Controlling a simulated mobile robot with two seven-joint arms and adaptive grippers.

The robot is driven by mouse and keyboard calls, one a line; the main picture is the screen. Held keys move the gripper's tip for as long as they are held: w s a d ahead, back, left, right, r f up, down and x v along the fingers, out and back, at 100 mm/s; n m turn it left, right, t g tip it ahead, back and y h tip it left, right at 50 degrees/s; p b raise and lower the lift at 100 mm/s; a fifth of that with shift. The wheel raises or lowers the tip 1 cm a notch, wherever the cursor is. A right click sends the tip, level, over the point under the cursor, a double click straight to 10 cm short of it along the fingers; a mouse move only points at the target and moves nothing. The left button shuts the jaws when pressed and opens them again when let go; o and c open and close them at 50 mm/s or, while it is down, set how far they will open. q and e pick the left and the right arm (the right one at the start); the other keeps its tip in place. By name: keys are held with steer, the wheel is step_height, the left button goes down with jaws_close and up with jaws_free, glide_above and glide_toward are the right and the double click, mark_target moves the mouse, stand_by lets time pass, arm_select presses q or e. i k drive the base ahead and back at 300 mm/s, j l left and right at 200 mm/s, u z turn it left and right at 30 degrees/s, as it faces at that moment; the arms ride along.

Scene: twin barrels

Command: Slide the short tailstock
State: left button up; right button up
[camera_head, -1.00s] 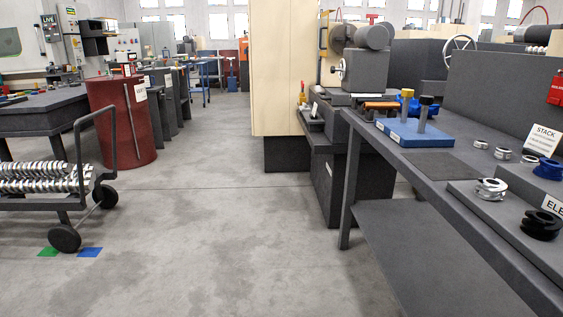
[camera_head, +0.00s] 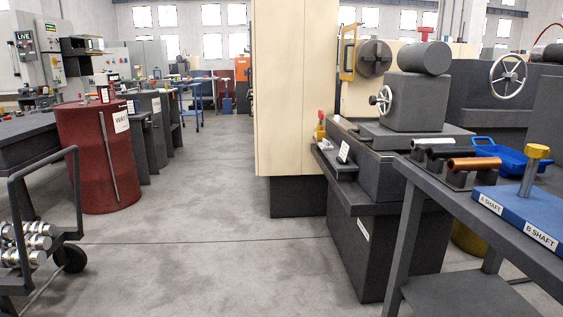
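A dark grey tailstock-like block (camera_head: 418,100) with a thick cylinder (camera_head: 424,58) on top sits on a grey machine bed (camera_head: 365,148) right of centre. A small spoked handwheel (camera_head: 384,99) is on its left side. A round chuck (camera_head: 374,58) stands behind it against a cream machine housing. A larger handwheel (camera_head: 508,76) on another grey machine stands further right; I cannot tell which is the short tailstock. Neither of my grippers is in view.
A grey bench (camera_head: 425,182) at the right front holds a blue shaft stand (camera_head: 520,215), a blue tray (camera_head: 497,150) and an orange rod (camera_head: 475,164). A tall cream cabinet (camera_head: 292,90) stands mid-view. A red barrel (camera_head: 85,165) and a cart (camera_head: 62,225) are left. The middle floor is clear.

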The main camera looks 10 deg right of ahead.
mark_target(420, 93)
steer(key=i+z, duration=0.25)
steer(key=i, duration=0.25)
steer(key=i+j+z, duration=0.2)
steer(key=i, duration=0.3)
steer(key=i+j+z, duration=0.25)
steer(key=i, duration=0.2)
steer(key=i+j+z, duration=0.2)
steer(key=z, duration=0.2)
steer(key=i+j+z, duration=0.5)
steer(key=z, duration=0.25)
steer(key=j, duration=0.1)
